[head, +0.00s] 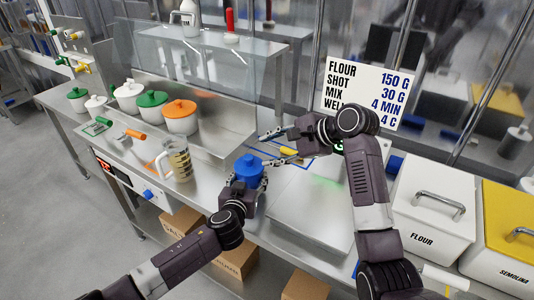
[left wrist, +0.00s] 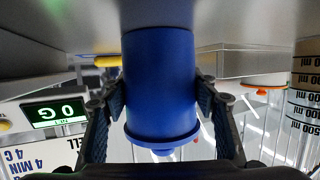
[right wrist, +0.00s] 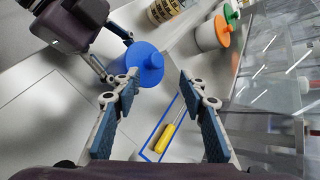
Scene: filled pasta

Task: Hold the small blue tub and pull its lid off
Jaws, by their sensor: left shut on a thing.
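The small blue tub (head: 247,170) stands on the steel worktop, with its blue lid on; the lid's knob shows in the right wrist view (right wrist: 153,61). My left gripper (head: 249,188) is shut around the tub's body from the front. In the left wrist view the tub (left wrist: 160,85) fills the space between the two fingers (left wrist: 163,115). My right gripper (head: 272,148) is open and empty, behind and to the right of the tub. In the right wrist view its fingers (right wrist: 158,88) are spread, with the tub lid beyond them, apart from the pads.
A yellow-handled tool (right wrist: 166,137) lies on the worktop near my right gripper. A measuring jug (head: 178,160) stands left of the tub. White pots with green and orange lids (head: 180,117) stand behind. Flour (head: 432,205) and semolina (head: 505,240) bins stand right.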

